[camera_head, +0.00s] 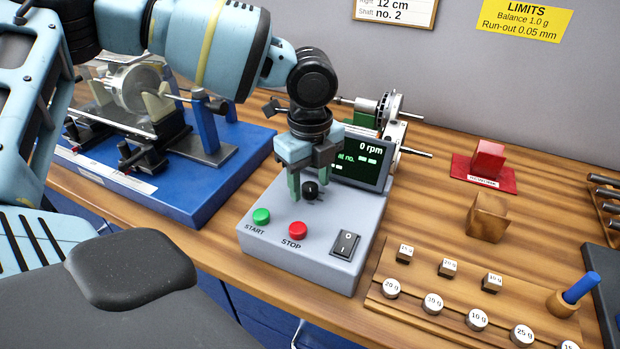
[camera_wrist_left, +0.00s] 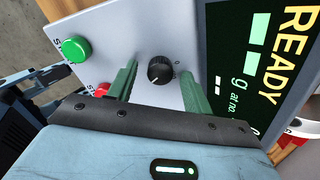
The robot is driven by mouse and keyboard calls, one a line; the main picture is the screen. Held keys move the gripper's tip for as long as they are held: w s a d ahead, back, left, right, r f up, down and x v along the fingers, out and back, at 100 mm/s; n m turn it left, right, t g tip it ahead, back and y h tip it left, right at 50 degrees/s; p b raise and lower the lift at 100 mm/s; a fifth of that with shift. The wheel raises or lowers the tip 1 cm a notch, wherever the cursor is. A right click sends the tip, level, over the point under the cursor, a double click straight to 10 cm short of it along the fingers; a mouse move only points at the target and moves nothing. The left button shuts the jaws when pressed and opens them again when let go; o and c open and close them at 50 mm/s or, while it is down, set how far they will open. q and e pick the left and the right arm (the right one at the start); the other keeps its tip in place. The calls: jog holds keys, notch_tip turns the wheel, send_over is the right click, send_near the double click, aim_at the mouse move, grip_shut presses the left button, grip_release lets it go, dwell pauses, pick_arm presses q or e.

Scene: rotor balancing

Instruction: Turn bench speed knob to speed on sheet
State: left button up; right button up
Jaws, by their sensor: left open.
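The black speed knob (camera_head: 310,190) sits on top of the grey control box (camera_head: 262,244), behind the green START and red STOP buttons. In the left wrist view the knob (camera_wrist_left: 161,70) shows a white pointer line, with its scale marks too small to read. My left gripper (camera_head: 302,192) points down at the knob from above. It is open, its two green fingers one on either side of the knob with gaps to it. The display (camera_head: 361,162) reads 0 rpm; in the left wrist view it shows READY. The sheet on the wall (camera_head: 400,12) is cut off at the top; 12 cm and shaft no. 2 are legible. My right gripper is not in view.
The START button (camera_head: 261,216), STOP button (camera_head: 298,230) and rocker switch (camera_head: 345,244) stand close in front of the knob. A blue bench base (camera_head: 190,190) is at left. A wooden weight rack (camera_head: 400,300) and a red block (camera_head: 488,160) are at right.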

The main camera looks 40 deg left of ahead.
aim_at(309, 187)
pick_arm(q)
notch_tip(309, 187, up, 8)
jog(key=shift+f, duration=0.15)
dwell(0.3)
jog(key=shift+s+f, duration=0.1)
dwell(0.4)
